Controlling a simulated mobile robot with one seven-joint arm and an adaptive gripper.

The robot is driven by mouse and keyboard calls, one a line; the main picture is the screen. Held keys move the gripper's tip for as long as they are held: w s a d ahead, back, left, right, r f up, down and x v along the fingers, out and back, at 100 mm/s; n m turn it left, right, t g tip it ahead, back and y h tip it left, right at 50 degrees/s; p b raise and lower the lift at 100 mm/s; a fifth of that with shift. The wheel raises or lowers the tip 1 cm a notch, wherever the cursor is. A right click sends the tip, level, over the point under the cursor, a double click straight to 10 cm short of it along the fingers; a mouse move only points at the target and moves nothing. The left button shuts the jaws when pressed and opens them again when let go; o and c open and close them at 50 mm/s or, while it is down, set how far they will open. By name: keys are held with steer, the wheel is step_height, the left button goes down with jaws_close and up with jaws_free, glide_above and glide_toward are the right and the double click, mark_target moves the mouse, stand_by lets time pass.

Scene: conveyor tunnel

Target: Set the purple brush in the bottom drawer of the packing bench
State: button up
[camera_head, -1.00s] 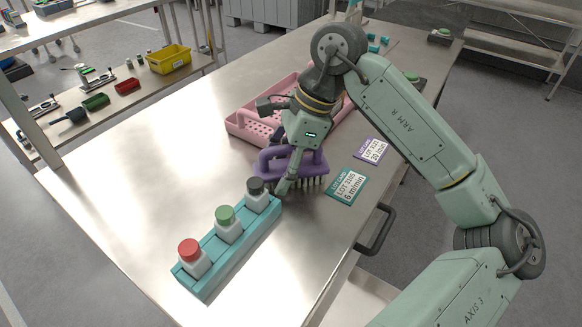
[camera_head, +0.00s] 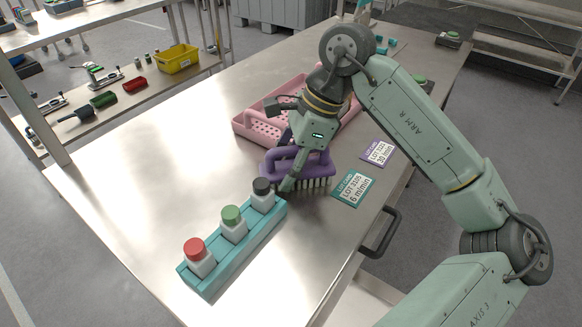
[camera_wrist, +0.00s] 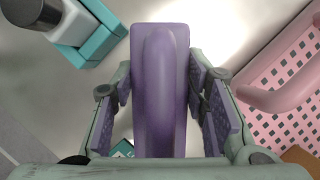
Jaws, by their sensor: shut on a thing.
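The purple brush (camera_head: 312,167) has a loop handle and pale bristles pointing down. It is at the middle of the metal packing bench (camera_head: 150,170), just behind the teal rack. My gripper (camera_head: 287,182) is shut on its handle. In the wrist view the brush (camera_wrist: 160,85) lies between the two purple-padded fingers (camera_wrist: 163,100). I cannot tell whether the bristles touch the bench top. A drawer with a dark handle (camera_head: 381,232) shows under the bench's right edge; a pale open tray-like surface (camera_head: 358,300) shows below it, partly hidden by my arm.
The teal rack (camera_head: 235,250) holds bottles with red, green and black caps, close to my gripper. A pink perforated basket (camera_head: 262,128) stands behind the brush. A teal card (camera_head: 352,190) and a purple card (camera_head: 377,152) lie to the right. The bench's left side is clear.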

mark_target(289, 147)
steer(key=shift+r, duration=0.65)
step_height(289, 147, up, 3)
steer(key=shift+f+p, duration=0.2)
steer(key=shift+p, duration=0.5)
steer(key=s+d+b, duration=0.1)
steer(key=d, duration=0.3)
steer(key=s+d, duration=0.2)
steer(key=d, duration=0.2)
steer(key=s+d+r+b, duration=0.1)
steer(key=s+d, duration=0.1)
steer(key=d, duration=0.3)
steer(key=shift+s+b, duration=0.15)
steer(key=shift+b, duration=0.2)
steer(key=shift+s+d, duration=0.3)
steer(key=shift+d, duration=0.55)
steer(key=shift+s+d, duration=0.1)
steer(key=shift+s, duration=0.05)
